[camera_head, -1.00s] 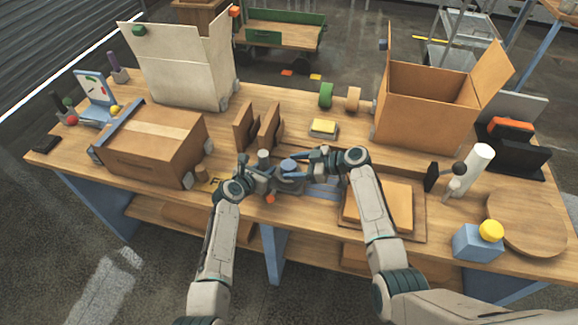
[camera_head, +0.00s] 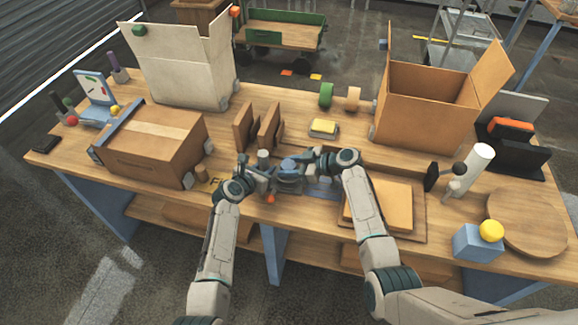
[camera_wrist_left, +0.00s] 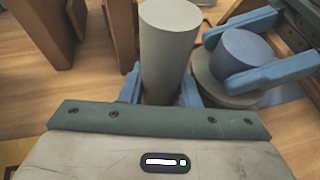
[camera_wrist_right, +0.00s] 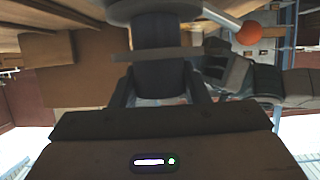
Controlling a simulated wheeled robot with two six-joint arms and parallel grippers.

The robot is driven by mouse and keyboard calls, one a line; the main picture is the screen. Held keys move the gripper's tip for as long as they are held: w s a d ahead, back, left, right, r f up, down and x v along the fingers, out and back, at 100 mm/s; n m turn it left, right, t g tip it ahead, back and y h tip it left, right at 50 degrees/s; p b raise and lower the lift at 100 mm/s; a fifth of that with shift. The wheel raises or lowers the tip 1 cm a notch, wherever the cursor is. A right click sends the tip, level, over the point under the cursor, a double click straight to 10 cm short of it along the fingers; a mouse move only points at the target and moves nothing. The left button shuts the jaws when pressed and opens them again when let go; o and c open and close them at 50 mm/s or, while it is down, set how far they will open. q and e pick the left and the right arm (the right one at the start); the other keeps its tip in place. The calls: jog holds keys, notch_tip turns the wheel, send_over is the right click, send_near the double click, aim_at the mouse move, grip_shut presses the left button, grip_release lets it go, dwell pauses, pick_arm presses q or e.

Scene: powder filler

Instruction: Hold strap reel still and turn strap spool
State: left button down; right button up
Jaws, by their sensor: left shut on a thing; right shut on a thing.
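The strap reel is a dark grey base (camera_head: 289,187) near the table's front edge, with an upright grey post (camera_head: 263,155) on its left. The strap spool's blue round top (camera_head: 288,163) is on its right. My left gripper (camera_head: 261,168) is shut on the grey post, which stands upright between its fingers in the left wrist view (camera_wrist_left: 168,45). My right gripper (camera_head: 291,167) reaches in from the right with its blue fingers on both sides of the spool top (camera_wrist_left: 245,58). In the right wrist view the spool (camera_wrist_right: 160,65) is dark and between the fingers.
A rod with an orange ball (camera_head: 271,198) sticks out at the reel's front.

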jog(key=m+t+h, duration=0.2)
jog(key=m+t, duration=0.1)
jog(key=shift+s+f+m+t, duration=0.1)
jog(key=shift+s+m+t, duration=0.05)
jog(key=shift+m+t, duration=0.2)
jog(key=shift+m+t+h, duration=1.45)
jog(key=shift+m+h, duration=0.25)
jog(key=shift+m, duration=0.15)
jog(key=o, duration=1)
jog(key=shift+c, duration=0.2)
jog(key=v, duration=1.2)
jog(key=shift+a+f, duration=0.1)
